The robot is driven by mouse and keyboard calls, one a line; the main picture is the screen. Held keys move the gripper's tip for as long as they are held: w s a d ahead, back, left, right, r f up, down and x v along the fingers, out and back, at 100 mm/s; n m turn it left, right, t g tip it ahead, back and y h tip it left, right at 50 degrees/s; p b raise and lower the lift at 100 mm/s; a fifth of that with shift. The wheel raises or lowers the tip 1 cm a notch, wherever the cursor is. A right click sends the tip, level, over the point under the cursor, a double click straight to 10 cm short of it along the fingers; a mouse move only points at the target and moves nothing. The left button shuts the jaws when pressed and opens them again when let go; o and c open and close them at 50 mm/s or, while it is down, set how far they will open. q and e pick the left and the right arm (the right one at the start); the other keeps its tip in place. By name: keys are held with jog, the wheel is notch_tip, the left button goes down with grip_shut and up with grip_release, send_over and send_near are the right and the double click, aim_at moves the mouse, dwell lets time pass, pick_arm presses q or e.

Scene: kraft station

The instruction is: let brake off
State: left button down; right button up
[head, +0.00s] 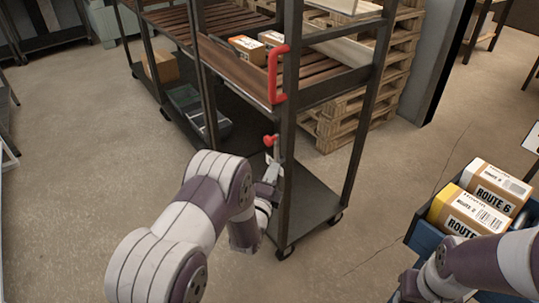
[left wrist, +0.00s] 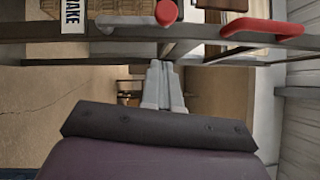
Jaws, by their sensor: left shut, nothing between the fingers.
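The brake lever on the cart's corner post ends in a red knob (head: 270,140). In the left wrist view the grey lever (left wrist: 128,27) lies along the post, with its red knob (left wrist: 166,12) at the end towards the red handle. A label (left wrist: 72,12), partly cut off, sits by the lever's other end. My left gripper (head: 272,172) is shut and empty, just below the knob in the head view. Its fingertips (left wrist: 160,64) also show in the wrist view; whether they touch the post or lever I cannot tell. My right gripper (head: 408,290) shows partly at the bottom right, its jaws unclear.
The wheeled cart (head: 325,92) has slatted shelves with boxes. A red handle (head: 275,75) is on the same post above the lever. Wooden pallets (head: 399,65) stand behind. A blue crate (head: 424,238) with parcels is at the right. The floor between is clear.

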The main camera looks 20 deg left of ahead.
aim_at(275, 140)
pick_arm(q)
jog(key=shift+w+a+r, duration=0.15)
jog(key=shift+w+a, duration=0.3)
jog(key=shift+w, duration=0.6)
jog(key=shift+w+a+r, duration=0.15)
jog(key=shift+w+a, duration=0.3)
jog(key=shift+w, duration=0.55)
jog(key=shift+w+a+r, duration=0.15)
jog(key=shift+w+a, duration=0.3)
jog(key=shift+w, duration=0.6)
jog(key=shift+r, duration=0.1)
